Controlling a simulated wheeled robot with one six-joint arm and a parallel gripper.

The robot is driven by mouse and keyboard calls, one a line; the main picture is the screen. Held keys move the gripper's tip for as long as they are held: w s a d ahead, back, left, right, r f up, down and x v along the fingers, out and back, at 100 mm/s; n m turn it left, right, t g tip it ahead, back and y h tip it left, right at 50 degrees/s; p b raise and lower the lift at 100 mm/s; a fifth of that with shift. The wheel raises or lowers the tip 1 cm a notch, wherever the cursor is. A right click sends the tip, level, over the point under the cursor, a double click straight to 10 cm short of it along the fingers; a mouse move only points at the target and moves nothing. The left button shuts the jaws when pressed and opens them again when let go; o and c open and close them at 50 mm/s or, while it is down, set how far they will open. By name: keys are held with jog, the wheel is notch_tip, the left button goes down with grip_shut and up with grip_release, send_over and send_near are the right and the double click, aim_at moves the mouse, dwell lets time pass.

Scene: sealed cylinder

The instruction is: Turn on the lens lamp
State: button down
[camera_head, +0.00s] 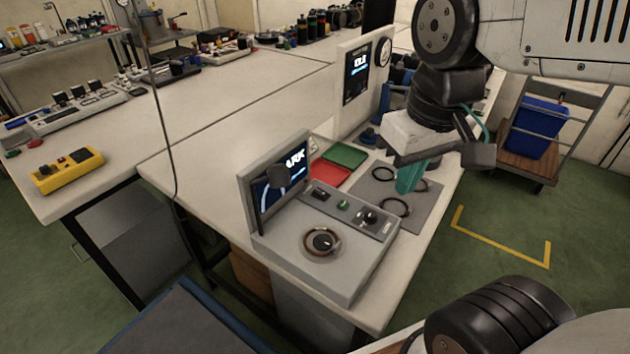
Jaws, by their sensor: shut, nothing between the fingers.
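A grey console (335,262) stands on the near end of the white bench, with an upright screen (284,172) at its back. The console top has a black switch (319,194), a green button (343,205), a black knob (369,217) and a ringed round seat (320,242). I cannot tell for sure which part is the lens lamp. My gripper (408,180) has teal fingers, shut and empty, above the grey mat behind and right of the console.
A grey mat (430,206) with several dark rings lies right of red (329,173) and green (346,154) trays. A tall panel with a lit screen (357,68) stands behind. A yellow box (67,170) sits on the left bench. A blue crate (537,125) stands on a cart at right.

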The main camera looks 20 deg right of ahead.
jog(key=w+a+f+n, duration=0.1)
jog(key=w+a+n, duration=0.15)
jog(key=w, duration=0.95)
jog(key=n, duration=0.4)
send_over(314, 190)
jog(key=s+d, duration=0.1)
jog(key=s, duration=0.1)
notch_tip(314, 190, down, 6)
jog(key=shift+d+r+m+y, duration=0.2)
jog(key=shift+r+m+y, duration=0.05)
jog(key=shift+y, duration=0.15)
jog(key=shift+f, duration=0.1)
jog(key=f, duration=0.4)
jog(key=w+f, duration=0.1)
jog(key=f, duration=0.4)
jog(key=a+f, duration=0.1)
jog(key=f, duration=0.3)
jog(key=shift+w+a+f, duration=0.1)
jog(key=shift+w+f, duration=0.2)
jog(key=shift+f, duration=0.05)
